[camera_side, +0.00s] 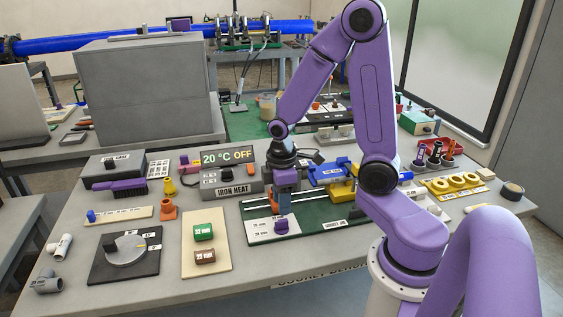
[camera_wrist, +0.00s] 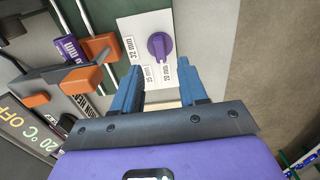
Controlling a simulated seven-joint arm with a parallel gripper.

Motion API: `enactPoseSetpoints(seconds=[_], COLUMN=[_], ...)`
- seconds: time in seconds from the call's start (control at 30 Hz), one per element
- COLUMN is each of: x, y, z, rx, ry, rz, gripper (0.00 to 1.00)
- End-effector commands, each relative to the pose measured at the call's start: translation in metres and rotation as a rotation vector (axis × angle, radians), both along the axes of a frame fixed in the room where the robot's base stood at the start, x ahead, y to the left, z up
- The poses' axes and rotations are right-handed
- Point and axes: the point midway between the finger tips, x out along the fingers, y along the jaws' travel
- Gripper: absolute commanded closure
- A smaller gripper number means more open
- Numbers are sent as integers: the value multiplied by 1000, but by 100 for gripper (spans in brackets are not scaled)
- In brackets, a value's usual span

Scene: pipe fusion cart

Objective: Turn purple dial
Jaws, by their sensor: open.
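The purple dial (camera_wrist: 160,46) is a round knob with a raised grip bar, on a white plate (camera_wrist: 140,28) with labels reading 32 mm, 25 mm and 20 mm. In the wrist view it lies just beyond and between my fingertips. My gripper (camera_wrist: 161,68) has blue fingers, spread apart with nothing between them. I cannot tell the exact height gap, but no contact shows.
The iron heat box (camera_side: 232,183) with its 20 °C OFF display (camera_side: 227,156) stands left of my gripper. Orange-tipped parts (camera_wrist: 80,80) lie close to the left finger in the wrist view. A black-based grey dial (camera_side: 125,250) and a board with green and brown blocks (camera_side: 206,262) sit further left.

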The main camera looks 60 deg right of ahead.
Motion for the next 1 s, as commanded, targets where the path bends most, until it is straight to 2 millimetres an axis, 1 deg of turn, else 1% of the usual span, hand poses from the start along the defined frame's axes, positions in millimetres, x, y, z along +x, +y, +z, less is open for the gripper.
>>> enactPoseSetpoints(seconds=[0.03,0.17,0.4,0.6,0.8,1.0], x=[2,1,2,1,0,0], y=[0,0,0,0,0,0], z=[8,28,69,97,110,112], rx=[2,1,1,0,0,-1], ry=[-7,-8,-8,-6,-1,1], rz=[1,1,2,2,2,2], gripper=[57,57,57,57,57,57])
